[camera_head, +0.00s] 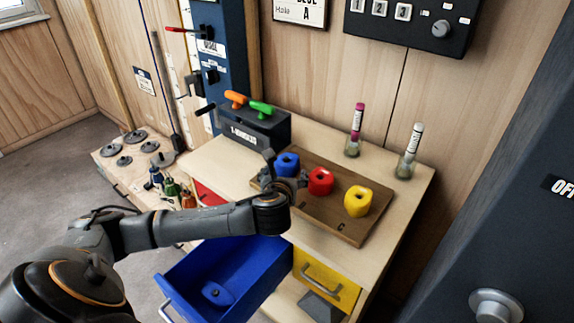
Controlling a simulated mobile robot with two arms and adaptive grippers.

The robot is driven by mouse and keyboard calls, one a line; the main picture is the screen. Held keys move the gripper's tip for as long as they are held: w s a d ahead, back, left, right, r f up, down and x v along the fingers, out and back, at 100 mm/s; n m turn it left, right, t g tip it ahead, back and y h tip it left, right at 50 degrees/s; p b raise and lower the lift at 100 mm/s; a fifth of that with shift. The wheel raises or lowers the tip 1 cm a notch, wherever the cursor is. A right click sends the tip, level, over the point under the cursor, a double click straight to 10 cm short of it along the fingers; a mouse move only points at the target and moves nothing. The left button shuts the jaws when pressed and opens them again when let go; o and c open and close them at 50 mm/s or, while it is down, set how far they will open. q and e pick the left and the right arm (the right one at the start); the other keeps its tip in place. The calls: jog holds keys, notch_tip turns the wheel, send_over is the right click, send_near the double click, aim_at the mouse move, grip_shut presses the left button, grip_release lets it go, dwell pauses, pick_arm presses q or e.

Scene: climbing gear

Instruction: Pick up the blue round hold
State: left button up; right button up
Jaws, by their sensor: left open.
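A blue hold (288,161) with a rounded outline and a hole stands on the brown wooden board (325,228), at its left end. My left gripper (284,172) is open right at the blue hold, with a finger on its left and one at its lower right. The fingers hide the hold's lower part, and I cannot tell whether they touch it. A red hold (320,182) and a yellow hold (358,201) stand to its right on the same board. Another blue piece (216,293) with a dark hole lies in the open blue drawer (251,259). My right gripper is not in view.
The light wooden table (400,195) carries a dark box (254,126) with orange and green handles. Two jars with markers (354,132) (411,150) stand at the back right. The blue drawer sticks out at the front beneath my left arm. A dark cabinet (510,180) rises at right.

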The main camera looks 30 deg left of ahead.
aim_at(285, 168)
pick_arm(q)
jog(key=shift+w+a+f, duration=0.1)
jog(key=shift+w+a, duration=0.35)
jog(key=shift+w, duration=0.25)
jog(key=x, duration=0.2)
jog(key=shift+w+a+f, duration=0.15)
jog(key=shift+w+a, duration=0.05)
jog(key=shift+w, duration=0.05)
jog(key=shift+w+a+f, duration=0.15)
jog(key=shift+w, duration=0.2)
jog(key=c, duration=1)
jog(key=shift+c, duration=0.4)
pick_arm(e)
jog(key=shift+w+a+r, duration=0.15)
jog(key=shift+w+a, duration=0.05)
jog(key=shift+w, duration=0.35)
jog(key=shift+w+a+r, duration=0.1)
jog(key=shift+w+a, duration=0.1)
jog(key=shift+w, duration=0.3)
